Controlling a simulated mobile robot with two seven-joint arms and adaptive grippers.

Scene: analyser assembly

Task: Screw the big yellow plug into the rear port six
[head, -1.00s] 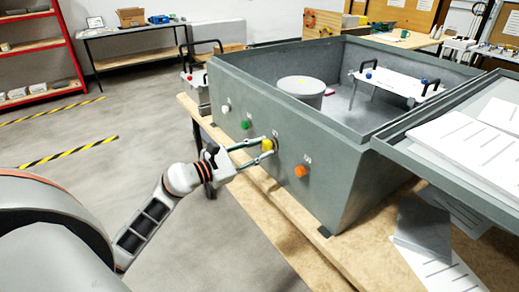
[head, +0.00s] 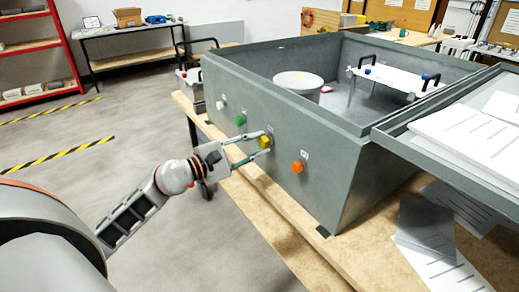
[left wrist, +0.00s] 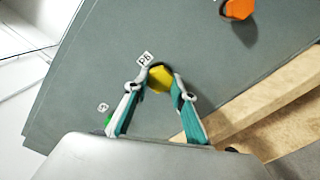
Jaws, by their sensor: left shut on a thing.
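The big yellow plug (head: 264,142) sits at a port on the side wall of the grey analyser housing (head: 335,190). My left gripper (head: 264,144) points at the wall with its two green-grey fingers closed around the plug. In the left wrist view the yellow plug (left wrist: 160,78) lies between the fingertips, against the wall, beside a small label that seems to read P6 (left wrist: 145,58). The port itself is hidden behind the plug, so its depth cannot be told. My right gripper is not in view.
An orange plug (head: 297,167) is on the same wall to the right; a green plug (head: 239,119) and a white plug (head: 220,105) are to the left. The housing stands on a wooden table (head: 270,215). A grey lid with papers (head: 470,130) lies at right. Floor at left is clear.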

